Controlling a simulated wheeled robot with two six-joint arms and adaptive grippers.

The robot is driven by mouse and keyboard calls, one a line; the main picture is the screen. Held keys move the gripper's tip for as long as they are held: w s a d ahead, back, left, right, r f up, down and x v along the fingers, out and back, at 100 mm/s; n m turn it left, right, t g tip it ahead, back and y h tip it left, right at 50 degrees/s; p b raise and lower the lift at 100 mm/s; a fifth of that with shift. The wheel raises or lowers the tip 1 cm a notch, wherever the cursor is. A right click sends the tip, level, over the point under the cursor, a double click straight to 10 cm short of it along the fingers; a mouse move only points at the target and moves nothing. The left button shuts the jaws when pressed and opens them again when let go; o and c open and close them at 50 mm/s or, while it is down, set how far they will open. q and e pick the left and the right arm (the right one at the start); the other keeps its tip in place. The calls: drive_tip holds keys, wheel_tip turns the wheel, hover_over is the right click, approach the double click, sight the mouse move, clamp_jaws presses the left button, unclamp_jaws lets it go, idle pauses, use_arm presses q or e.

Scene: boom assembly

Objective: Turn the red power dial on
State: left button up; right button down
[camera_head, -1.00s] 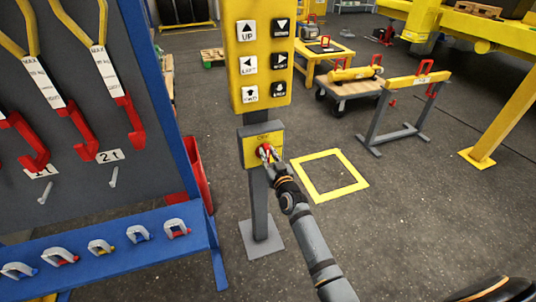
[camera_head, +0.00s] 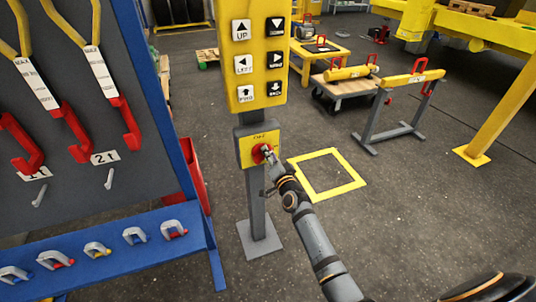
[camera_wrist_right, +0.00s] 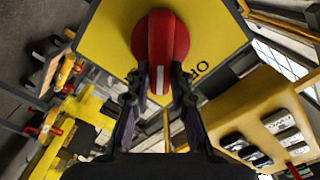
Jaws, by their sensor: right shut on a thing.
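The red power dial (camera_head: 261,152) sits on a yellow plate (camera_head: 249,155) on the grey post, below the button panel. In the right wrist view the dial (camera_wrist_right: 161,45) is a red knob with a white line, and part of an "OFF" label shows beside it on the yellow plate (camera_wrist_right: 110,35). My right gripper (camera_head: 267,155) is at the dial; its fingers, also in the right wrist view (camera_wrist_right: 160,88), stand on both sides of the knob's grip and are shut on it. My left gripper is not in view.
The yellow button panel (camera_head: 258,60) with arrow buttons is on the post above the dial. A blue rack (camera_head: 110,255) with hooks and shackles stands at the left. A yellow floor square (camera_head: 326,174) lies to the right of the post. The floor around the post's base is clear.

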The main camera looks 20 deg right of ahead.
drive_tip(key=shift+d+f+m+b, duration=0.15)
drive_tip(key=shift+f+m, duration=0.1)
drive_tip(key=shift+m, duration=1.1)
drive_tip(key=shift+d+f+m+b, duration=0.1)
drive_tip(key=shift+f+m+b, duration=0.15)
drive_tip(key=shift+m, duration=1.05)
drive_tip(key=shift+d+f+m+b, duration=0.1)
drive_tip(key=shift+f+m, duration=0.2)
drive_tip(key=shift+m, duration=1.05)
drive_tip(key=c, duration=1.2)
unclamp_jaws()
drive_tip(key=shift+s, duration=0.1)
drive_tip(key=s, duration=1.1)
drive_tip(key=shift+s+d, duration=0.15)
drive_tip(key=shift+s, duration=0.25)
